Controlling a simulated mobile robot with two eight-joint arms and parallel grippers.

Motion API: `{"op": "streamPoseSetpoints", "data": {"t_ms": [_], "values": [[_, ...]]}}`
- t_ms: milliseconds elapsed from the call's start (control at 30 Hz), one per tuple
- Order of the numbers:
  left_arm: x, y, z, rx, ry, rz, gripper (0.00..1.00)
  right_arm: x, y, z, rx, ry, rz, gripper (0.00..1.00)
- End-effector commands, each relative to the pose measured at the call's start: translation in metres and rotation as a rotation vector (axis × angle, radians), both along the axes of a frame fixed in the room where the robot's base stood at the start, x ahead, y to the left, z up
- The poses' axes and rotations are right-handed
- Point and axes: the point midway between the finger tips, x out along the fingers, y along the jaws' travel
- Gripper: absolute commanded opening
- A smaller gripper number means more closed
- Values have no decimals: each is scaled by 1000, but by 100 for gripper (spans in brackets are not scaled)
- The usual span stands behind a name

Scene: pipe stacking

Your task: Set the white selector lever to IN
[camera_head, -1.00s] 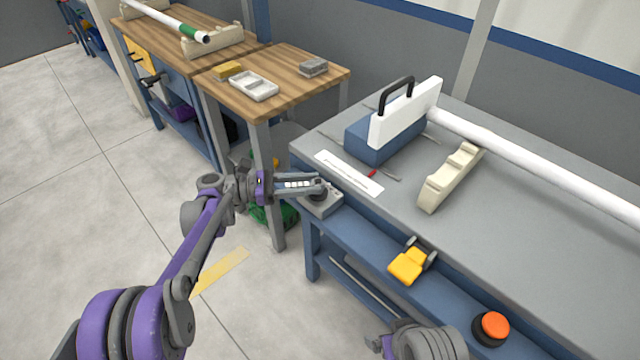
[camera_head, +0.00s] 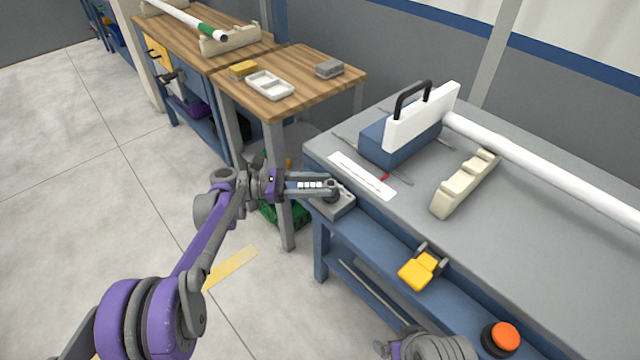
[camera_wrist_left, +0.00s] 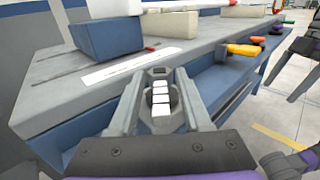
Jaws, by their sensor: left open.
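My left gripper (camera_head: 334,190) is at the near left corner of the grey bench, over a small grey box (camera_head: 338,208) on the bench's front edge. In the left wrist view the open gripper (camera_wrist_left: 160,74) has its two fingers apart. A row of white blocks (camera_wrist_left: 160,98) shows between them; I cannot tell whether these belong to the selector or to the gripper.
A white strip (camera_head: 362,177) and a blue block (camera_head: 400,143) with a white plate and black handle lie on the bench (camera_head: 540,235). A white pipe (camera_head: 540,158) and cream cradle (camera_head: 464,184) are beyond. A yellow pedal-like part (camera_head: 420,270) and orange button (camera_head: 503,337) line the front.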

Motion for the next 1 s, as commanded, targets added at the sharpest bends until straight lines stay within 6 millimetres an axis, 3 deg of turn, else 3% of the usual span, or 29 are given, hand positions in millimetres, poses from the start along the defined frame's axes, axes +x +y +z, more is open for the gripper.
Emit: {"op": "streamPoseSetpoints", "data": {"t_ms": [500,700,1000], "values": [[7,91,0,1,0,2,49,-2,0,13,0,-4,0,90],[7,105,0,1,0,1,49,-2,0,14,0,-4,0,90],[7,105,0,1,0,0,49,-2,0,14,0,-4,0,90]]}}
